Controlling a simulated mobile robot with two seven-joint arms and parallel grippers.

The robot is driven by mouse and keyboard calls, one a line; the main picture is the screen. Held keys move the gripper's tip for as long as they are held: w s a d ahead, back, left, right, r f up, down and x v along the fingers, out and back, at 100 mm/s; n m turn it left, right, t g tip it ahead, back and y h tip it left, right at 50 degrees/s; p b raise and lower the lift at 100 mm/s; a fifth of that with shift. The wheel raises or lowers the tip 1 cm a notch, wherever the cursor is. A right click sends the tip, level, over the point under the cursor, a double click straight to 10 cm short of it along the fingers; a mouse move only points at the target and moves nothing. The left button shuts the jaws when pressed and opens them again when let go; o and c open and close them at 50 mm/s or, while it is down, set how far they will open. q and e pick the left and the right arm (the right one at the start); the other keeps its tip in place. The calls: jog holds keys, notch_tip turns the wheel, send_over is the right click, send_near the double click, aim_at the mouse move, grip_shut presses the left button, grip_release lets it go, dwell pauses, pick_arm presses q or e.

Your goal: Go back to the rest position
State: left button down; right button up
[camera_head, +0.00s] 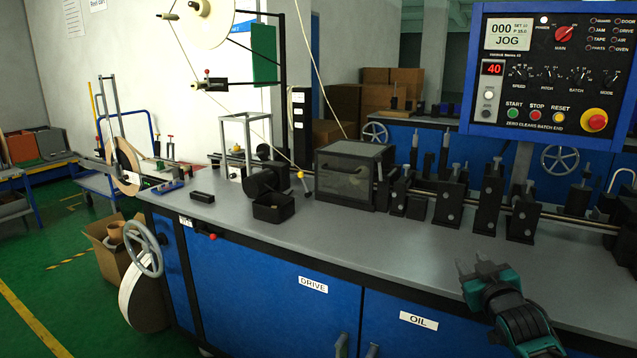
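My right gripper (472,262) reaches in from the bottom right, over the front right part of the grey bench top (420,245). Its two fingers stand apart with nothing visible between them. It appears to be above the bench, clear of the row of black tooling blocks behind it. My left gripper is not in view.
The control panel (548,70) stands at the upper right, on a post. Several black roller blocks (450,203) line a shaft along the bench. A dark box with a window (345,183) and a small black bin (273,207) stand farther left. The front bench strip is mostly clear.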

jog(key=s+a+f+g+y, duration=0.1)
jog(key=s+a+f, duration=0.3)
jog(key=s+f, duration=0.3)
jog(key=s+a+f+g+y, duration=0.1)
jog(key=s+a+f+g, duration=0.15)
jog(key=s+f, duration=0.45)
jog(key=s+a+f, duration=0.2)
jog(key=s+f, duration=0.1)
jog(key=s, duration=0.3)
jog(key=s+a+f+g, duration=0.1)
jog(key=s+a+f, duration=0.1)
jog(key=s, duration=0.5)
jog(key=s+a+f+g, duration=0.1)
jog(key=s+a+f, duration=0.2)
jog(key=s, duration=0.4)
jog(key=shift+a+f+m+y, duration=0.3)
jog(key=shift+a+f+y, duration=0.05)
jog(key=shift+y, duration=0.05)
